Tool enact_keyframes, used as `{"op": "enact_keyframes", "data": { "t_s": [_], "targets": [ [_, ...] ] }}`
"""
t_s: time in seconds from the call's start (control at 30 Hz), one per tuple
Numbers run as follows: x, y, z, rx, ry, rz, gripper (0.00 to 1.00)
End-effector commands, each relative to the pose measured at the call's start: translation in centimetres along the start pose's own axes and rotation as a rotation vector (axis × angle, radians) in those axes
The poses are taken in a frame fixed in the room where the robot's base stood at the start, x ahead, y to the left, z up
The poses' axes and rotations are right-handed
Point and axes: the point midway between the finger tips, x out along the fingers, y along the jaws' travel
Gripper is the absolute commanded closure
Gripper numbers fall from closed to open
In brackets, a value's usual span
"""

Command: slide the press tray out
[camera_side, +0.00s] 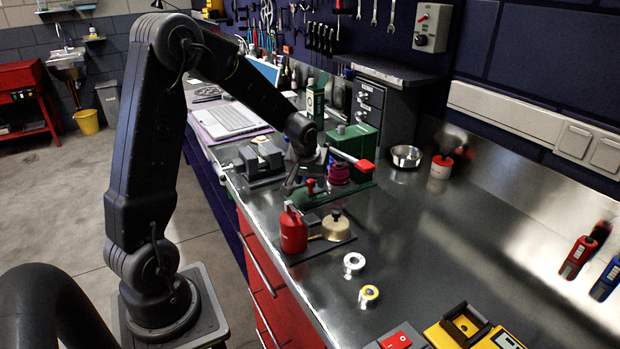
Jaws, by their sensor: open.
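A green press-like machine (358,140) stands on the steel bench, with a lever that ends in a red grip (364,166). A flat green plate (335,196) lies low at its front; I take this as the press tray, but cannot be sure. A small red knob (310,186) stands at its near left end. A purple round part (339,174) sits above the plate. My gripper (296,186) is open, low beside the red knob and just left of it. Whether its fingers touch the knob is too small to tell.
A dark vise (261,160) stands close left of my gripper. A red can (292,230) and a brass-coloured pot (336,226) stand just in front on a dark mat. A metal bowl (406,156) is behind right. The bench's right middle is clear.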

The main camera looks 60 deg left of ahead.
Motion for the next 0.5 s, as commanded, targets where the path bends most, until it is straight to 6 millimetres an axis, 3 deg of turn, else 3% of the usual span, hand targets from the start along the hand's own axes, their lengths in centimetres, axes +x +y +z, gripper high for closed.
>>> {"op": "enact_keyframes", "data": {
  "t_s": [0.27,0.5],
  "targets": [
    [0.17,-0.01,-0.02,-0.001,0.001,0.000,0.49],
    [0.15,0.00,-0.02,0.000,0.000,0.000,0.70]
  ]
}}
